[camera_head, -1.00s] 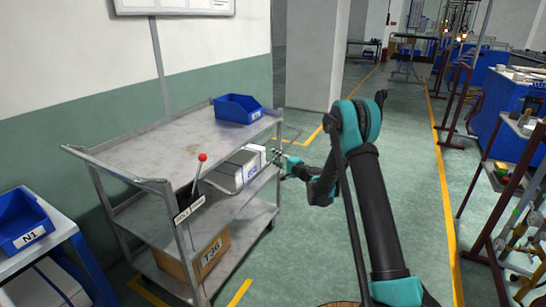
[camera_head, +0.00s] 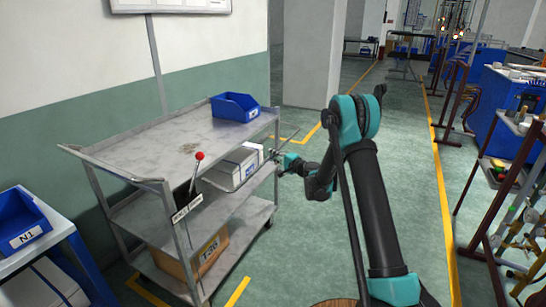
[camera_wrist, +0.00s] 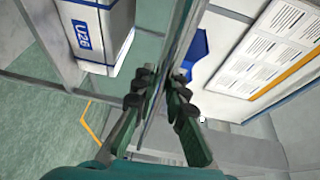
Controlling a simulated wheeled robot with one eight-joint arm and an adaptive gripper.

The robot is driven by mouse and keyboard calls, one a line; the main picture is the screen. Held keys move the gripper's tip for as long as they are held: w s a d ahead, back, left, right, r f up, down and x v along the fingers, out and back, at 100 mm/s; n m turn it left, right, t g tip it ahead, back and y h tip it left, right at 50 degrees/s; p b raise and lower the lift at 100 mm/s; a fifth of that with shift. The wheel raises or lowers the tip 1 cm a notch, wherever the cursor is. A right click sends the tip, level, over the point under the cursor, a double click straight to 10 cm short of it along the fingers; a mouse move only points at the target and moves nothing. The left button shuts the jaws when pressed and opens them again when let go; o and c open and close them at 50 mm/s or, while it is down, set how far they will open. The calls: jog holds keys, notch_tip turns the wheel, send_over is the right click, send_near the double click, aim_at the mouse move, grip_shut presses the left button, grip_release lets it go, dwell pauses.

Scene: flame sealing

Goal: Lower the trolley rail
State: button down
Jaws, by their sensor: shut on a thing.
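The grey metal trolley (camera_head: 155,150) stands left of my arm, with a red-knobbed lever (camera_head: 199,157) at its near end. My gripper (camera_head: 276,156) is at the trolley's right side, beside the white boxes on the middle shelf. In the wrist view my gripper (camera_wrist: 160,82) is shut on the long grey trolley rail (camera_wrist: 179,42), which runs between its fingers. The label at the lever's base is too small to read surely.
A white box (camera_wrist: 118,28) marked U26 lies close beside the rail. A blue bin (camera_head: 236,107) stands on the trolley's top, and a cardboard box (camera_head: 212,254) on the bottom shelf. A blue bin (camera_head: 22,222) marked N1 is at left.

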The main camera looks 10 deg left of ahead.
jog(key=shift+r+h, duration=0.4)
jog(key=shift+r, duration=0.3)
jog(key=shift+d+r, duration=0.1)
jog(key=shift+r, duration=0.55)
jog(key=c, duration=1.5)
grip_release()
jog(key=shift+c, duration=0.2)
jog(key=v, duration=1.2)
jog(key=shift+r, duration=0.1)
